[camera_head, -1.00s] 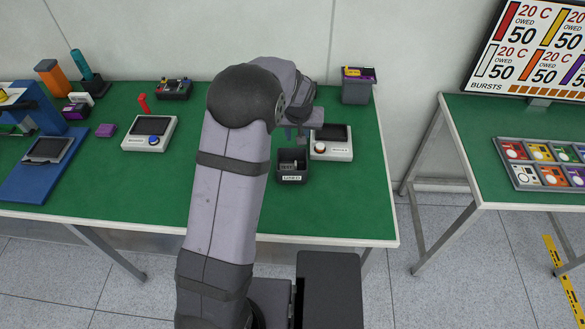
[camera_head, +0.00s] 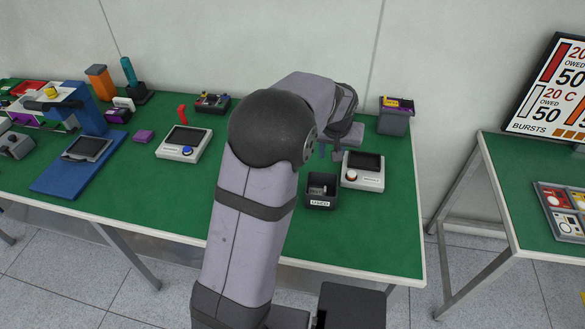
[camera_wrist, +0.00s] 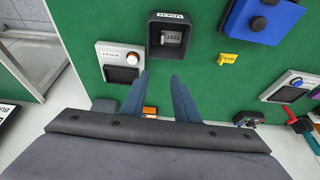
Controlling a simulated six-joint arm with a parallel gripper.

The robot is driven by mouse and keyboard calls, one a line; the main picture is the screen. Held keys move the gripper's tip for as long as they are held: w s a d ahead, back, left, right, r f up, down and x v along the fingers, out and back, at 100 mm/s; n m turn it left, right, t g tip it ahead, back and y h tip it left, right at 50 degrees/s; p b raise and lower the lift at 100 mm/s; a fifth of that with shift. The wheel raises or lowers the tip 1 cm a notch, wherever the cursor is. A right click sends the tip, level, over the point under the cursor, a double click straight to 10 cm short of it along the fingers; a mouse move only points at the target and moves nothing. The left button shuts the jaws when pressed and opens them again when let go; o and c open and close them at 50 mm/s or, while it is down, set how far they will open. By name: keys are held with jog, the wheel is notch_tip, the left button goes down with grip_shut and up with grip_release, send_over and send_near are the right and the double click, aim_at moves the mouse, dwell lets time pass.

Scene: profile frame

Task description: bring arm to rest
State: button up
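My arm reaches over the green-topped table (camera_head: 385,235) in the head view, its dark elbow and pale links covering part of the table. My gripper (camera_head: 330,153) hangs near the far side of a dark bin labelled USED (camera_head: 320,203), left of a white console with a dark screen (camera_head: 376,182). In the wrist view my gripper (camera_wrist: 160,78) has its two blue-grey fingers apart, with nothing held between them. The bin (camera_wrist: 157,32) and the white console (camera_wrist: 108,54) lie beyond the fingertips. A grey item sits inside the bin.
A second white console (camera_head: 170,155), a small purple block (camera_head: 144,136) and a blue stand (camera_head: 75,172) are to the left. A grey box with a yellow item on top (camera_head: 394,122) stands back right. The right front of the table is bare. A second table (camera_head: 520,170) stands right.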

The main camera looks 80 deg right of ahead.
jog(key=w+a+f+m+y, duration=0.15)
jog(key=a+f, duration=0.25)
jog(key=a, duration=0.4)
jog(key=w+a+f+m+y, duration=0.1)
jog(key=w+a+f+y, duration=0.2)
jog(key=a, duration=0.4)
jog(key=w+a+r+n, duration=0.1)
jog(key=w+a+n, duration=0.5)
jog(key=a, duration=0.6)
jog(key=w+a+n, duration=0.7)
jog(key=w+a, duration=0.4)
jog(key=a, duration=0.1)
jog(key=w+a+r+n, duration=0.1)
jog(key=w+a+n, duration=0.6)
jog(key=a, duration=0.6)
jog(key=shift+w+r, duration=0.35)
jog(key=shift+w, duration=0.9)
jog(key=shift+a+f+n, duration=0.1)
jog(key=shift+f+n, duration=0.05)
jog(key=shift+n, duration=0.1)
